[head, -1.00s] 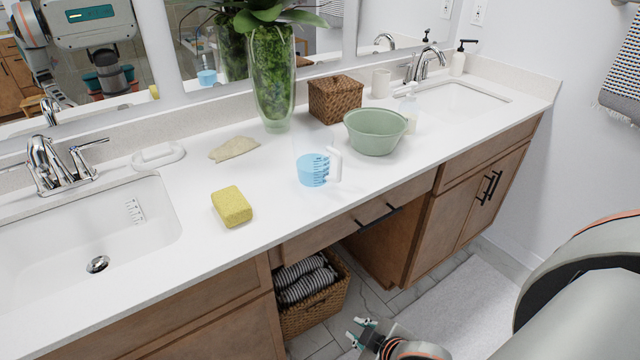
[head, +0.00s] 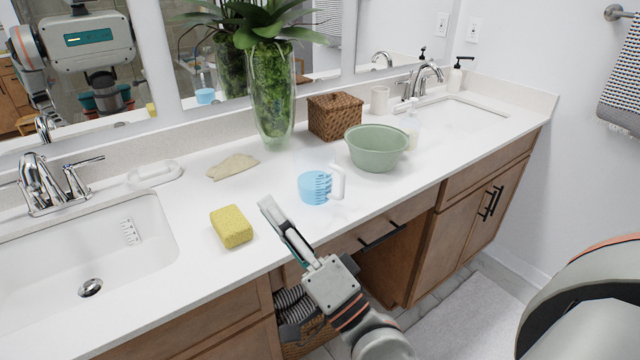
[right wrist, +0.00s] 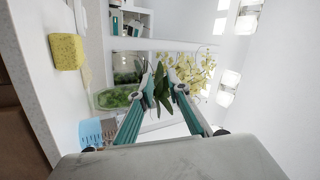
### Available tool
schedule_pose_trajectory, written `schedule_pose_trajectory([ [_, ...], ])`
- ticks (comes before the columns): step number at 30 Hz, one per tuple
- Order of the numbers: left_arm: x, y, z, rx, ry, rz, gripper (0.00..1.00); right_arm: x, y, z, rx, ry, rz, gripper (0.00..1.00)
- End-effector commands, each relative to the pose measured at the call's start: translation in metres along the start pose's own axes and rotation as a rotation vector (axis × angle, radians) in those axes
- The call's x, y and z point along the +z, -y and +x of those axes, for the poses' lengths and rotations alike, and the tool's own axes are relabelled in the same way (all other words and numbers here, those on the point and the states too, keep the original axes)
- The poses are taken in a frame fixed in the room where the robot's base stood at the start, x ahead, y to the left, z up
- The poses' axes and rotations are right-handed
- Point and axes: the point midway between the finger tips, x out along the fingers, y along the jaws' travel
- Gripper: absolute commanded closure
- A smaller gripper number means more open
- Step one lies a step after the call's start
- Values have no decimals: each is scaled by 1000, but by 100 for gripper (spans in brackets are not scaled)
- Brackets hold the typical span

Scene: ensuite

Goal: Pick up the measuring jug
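The measuring jug (head: 313,188) is small, light blue and see-through, with dark markings and a white handle on its right. It stands on the white counter near the front edge. In the right wrist view the blue jug (right wrist: 90,131) shows low at the left, outside the fingers. My right gripper (head: 272,208) is at the counter's front edge, left of and nearer than the jug, not touching it. In the right wrist view its fingertips (right wrist: 161,86) are apart with nothing held between them. My left gripper shows in neither view, apart from any reflection.
A yellow sponge (head: 231,226) lies left of my right gripper. A green bowl (head: 376,148) stands right of and behind the jug. A plant vase (head: 271,105), wicker box (head: 336,117) and beige cloth (head: 233,167) are farther back. Sinks lie at both ends.

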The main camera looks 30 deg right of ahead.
Motion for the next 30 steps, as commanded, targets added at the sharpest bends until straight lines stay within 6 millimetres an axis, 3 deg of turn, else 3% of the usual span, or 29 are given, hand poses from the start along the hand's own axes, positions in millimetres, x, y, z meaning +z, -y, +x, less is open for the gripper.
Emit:
schedule_pose_trajectory([
  [2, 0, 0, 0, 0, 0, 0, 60, -34, 13, 9, -68, -149, 233, 84],
  [5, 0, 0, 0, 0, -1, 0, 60, -78, 12, 10, -132, -335, 530, 84],
  [10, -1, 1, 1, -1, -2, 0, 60, -129, -29, -1, -192, -642, 1013, 84],
  [13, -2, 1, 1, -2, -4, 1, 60, -138, -62, -11, -196, -798, 1244, 84],
  [18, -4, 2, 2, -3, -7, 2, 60, -134, -103, -24, -178, -983, 1489, 84],
  [23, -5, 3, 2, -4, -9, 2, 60, -131, -120, -27, -167, -1049, 1570, 84],
  [30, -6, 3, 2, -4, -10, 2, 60, -146, -133, -14, -168, -1053, 1573, 84],
])
